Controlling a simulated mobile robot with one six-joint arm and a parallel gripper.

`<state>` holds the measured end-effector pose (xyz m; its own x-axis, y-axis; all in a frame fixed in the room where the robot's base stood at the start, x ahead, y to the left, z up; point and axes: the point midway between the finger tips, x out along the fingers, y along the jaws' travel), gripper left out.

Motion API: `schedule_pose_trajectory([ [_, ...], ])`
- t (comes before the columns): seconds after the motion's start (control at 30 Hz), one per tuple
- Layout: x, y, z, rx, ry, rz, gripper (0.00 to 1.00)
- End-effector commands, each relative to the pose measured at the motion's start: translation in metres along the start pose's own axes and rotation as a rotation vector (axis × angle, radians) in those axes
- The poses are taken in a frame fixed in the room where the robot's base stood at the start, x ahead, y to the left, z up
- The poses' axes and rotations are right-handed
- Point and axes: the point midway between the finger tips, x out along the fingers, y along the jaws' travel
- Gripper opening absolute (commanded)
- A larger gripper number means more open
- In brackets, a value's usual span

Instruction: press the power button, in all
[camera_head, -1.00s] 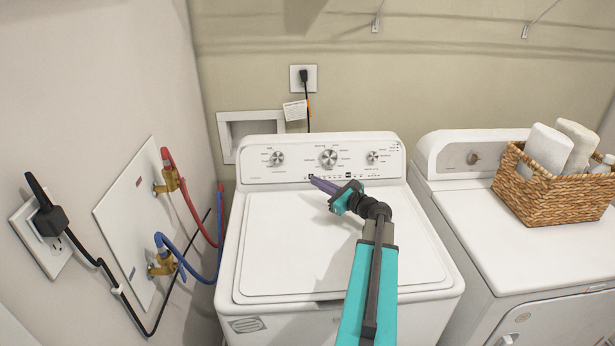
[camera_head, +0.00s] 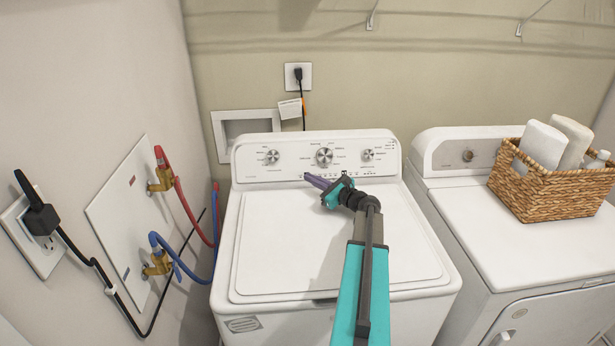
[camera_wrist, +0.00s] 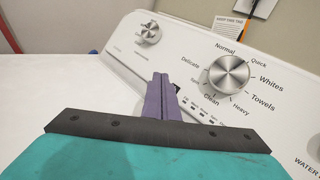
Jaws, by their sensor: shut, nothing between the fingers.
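The white washer (camera_head: 330,240) stands in the middle of the head view. Its control panel (camera_head: 318,154) has three silver knobs and a row of small dark marks along the lower edge. My gripper (camera_head: 308,178) is shut and empty, its purple fingers pointing left at the lower part of the panel. In the wrist view the shut fingertips (camera_wrist: 159,78) are in front of the panel, left of the large centre knob (camera_wrist: 229,74). Small buttons (camera_wrist: 203,111) show right of the fingers. I cannot tell which is the power button, or whether the tips touch the panel.
A white dryer (camera_head: 530,250) stands at the right with a wicker basket (camera_head: 560,190) of white towels on it. Red and blue hoses and a power cord hang on the left wall. The washer lid (camera_head: 290,240) is closed and clear.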

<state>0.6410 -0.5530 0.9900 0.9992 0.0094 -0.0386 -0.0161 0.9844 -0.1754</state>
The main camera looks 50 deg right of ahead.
Motion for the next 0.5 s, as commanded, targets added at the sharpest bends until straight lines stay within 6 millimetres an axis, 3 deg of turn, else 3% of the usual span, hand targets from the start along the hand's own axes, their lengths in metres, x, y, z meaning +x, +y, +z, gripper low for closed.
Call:
schedule_pose_trajectory([
  [0.2, 0.015, -0.01, -0.011, 0.0, 0.0, 0.001, 0.0],
  [0.5, 0.021, -0.014, -0.015, 0.0, 0.0, 0.002, 0.0],
])
